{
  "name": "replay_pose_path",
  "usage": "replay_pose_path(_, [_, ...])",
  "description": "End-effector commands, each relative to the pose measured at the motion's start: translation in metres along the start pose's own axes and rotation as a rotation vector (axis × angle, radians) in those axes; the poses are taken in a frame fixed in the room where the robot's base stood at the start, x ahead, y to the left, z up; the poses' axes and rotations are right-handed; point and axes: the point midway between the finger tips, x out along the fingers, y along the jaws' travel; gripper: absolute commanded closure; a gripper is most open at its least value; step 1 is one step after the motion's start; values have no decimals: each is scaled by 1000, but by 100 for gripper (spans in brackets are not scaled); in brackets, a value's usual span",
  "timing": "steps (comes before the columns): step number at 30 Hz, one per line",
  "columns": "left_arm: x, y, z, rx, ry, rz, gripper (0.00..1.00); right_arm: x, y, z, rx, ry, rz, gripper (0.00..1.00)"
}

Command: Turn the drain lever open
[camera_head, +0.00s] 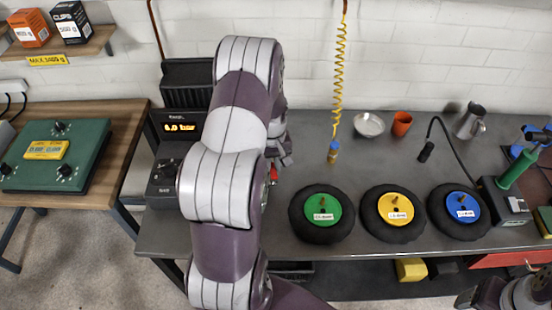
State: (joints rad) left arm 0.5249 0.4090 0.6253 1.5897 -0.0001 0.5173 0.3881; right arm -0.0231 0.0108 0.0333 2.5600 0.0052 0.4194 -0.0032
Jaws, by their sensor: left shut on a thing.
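My left arm reaches across the bench and covers much of the compressor unit (163,180), whose display reads about 6.0 bar. My left gripper (277,160) shows only partly past the forearm, at its right edge. It is shut at a small red part (273,174), which looks like the drain lever. The lever's angle and most of the fingers are hidden by my arm. Part of my right arm shows at the bottom right corner, but its fingers do not show.
Three black wheels with green (321,209), yellow (395,208) and blue (463,206) hubs lie on the grey bench (300,165). A yellow coiled hose (340,70) hangs behind. A bowl (369,124), orange cup (402,124) and metal jug (470,122) stand at the back.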

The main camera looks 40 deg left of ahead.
Motion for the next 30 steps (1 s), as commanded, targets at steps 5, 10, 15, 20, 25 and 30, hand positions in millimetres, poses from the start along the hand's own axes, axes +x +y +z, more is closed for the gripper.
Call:
replay_pose_path(5, [0,-6,0,110,-2,-1,100,-6,0,-1,0,0,0,31])
replay_pose_path(10, [0,-9,0,186,-2,-1,100,-8,0,-1,0,0,0,31])
replay_pose_path(15, [0,-11,0,228,-2,-1,100,-9,0,-1,0,0,0,31])
replay_pose_path(20, [0,-11,-1,246,-2,-1,100,-9,0,-1,0,0,0,31])
replay_pose_path(25, [0,-12,-1,249,-2,-1,100,-9,0,-1,0,0,0,31])
replay_pose_path(30, [0,-12,-1,249,-2,-1,100,-9,0,-1,0,0,0,31])
